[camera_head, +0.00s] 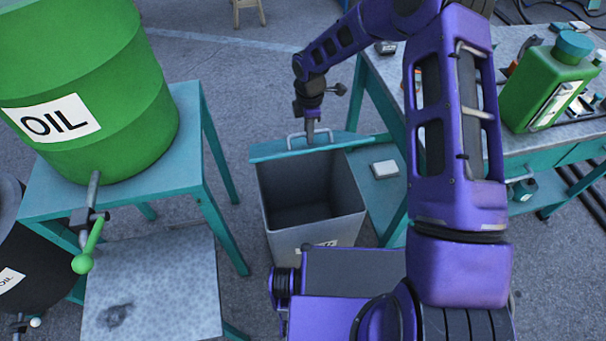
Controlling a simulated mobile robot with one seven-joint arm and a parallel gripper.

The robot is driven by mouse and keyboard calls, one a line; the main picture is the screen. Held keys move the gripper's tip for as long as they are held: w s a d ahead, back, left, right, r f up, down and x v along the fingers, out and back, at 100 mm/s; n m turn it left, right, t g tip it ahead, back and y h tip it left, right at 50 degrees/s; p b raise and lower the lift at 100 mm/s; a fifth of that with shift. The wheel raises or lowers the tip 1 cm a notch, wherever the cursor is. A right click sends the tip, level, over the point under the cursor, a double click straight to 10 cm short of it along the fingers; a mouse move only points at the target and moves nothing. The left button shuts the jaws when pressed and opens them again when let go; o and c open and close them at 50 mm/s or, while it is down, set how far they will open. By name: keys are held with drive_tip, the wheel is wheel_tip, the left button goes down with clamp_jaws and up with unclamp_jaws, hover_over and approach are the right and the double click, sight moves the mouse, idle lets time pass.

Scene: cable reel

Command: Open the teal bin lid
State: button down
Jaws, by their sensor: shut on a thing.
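The bin (309,238) is a grey open-topped box on the floor in the middle of the view, with a label low on its front. Its teal lid (270,150) stands raised at the back rim, and the dark inside of the bin shows. A light metal handle (291,139) is on the lid. My gripper (311,138) points down at the lid's handle from above and is shut on it. The fingertips are small here and partly merge with the handle.
A green oil drum (140,95) sits on a teal stand (190,178) at left, with a green-handled tap (84,262) in front. A workbench (375,85) with a green jug (535,90) stands at right. A small white box (385,169) lies right of the bin.

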drive_tip(key=w+a+r, duration=0.1)
drive_tip(key=w+r, duration=0.3)
drive_tip(key=w, duration=0.2)
drive_tip(key=shift+a, duration=0.4)
drive_tip(key=w+a+r, duration=0.1)
drive_tip(key=w+r, duration=0.1)
drive_tip(key=w, duration=0.3)
drive_tip(key=shift+w+a+r, duration=0.25)
drive_tip(key=shift+w+a, duration=0.05)
drive_tip(key=shift+w, duration=0.1)
